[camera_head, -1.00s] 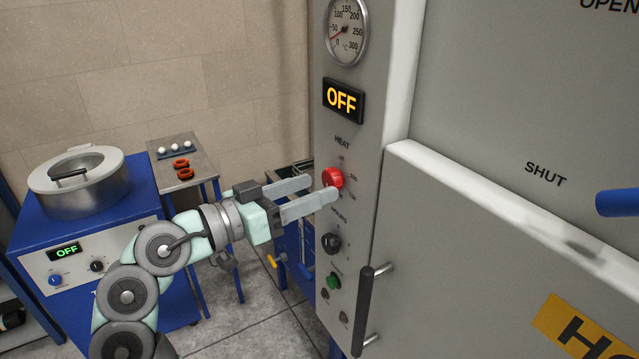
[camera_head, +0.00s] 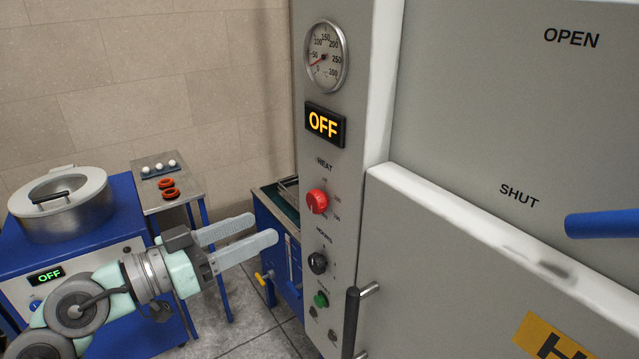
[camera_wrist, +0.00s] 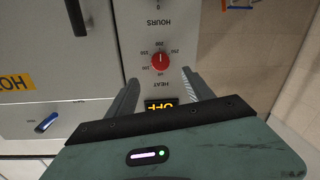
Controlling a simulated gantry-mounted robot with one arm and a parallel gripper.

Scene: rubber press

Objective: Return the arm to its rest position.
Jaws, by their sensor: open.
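My gripper (camera_head: 250,238) is open and empty, its two long grey fingers pointing right toward the press's control column. In the head view its fingertips are left of the red heat knob (camera_head: 317,202) and apart from it. The wrist view shows the same red knob (camera_wrist: 160,62) beyond the spread fingers, with nothing held between them. The heat display (camera_head: 325,124) reads OFF in yellow. The gauge (camera_head: 327,57) above it has its needle near the low end.
The grey press (camera_head: 470,270) fills the right side, with a dark door handle (camera_head: 351,320) and a blue lever (camera_head: 600,225) sticking out. A blue unit with a lidded metal pot (camera_head: 62,205) stands at left. A small table (camera_head: 185,195) holds orange rings and white balls.

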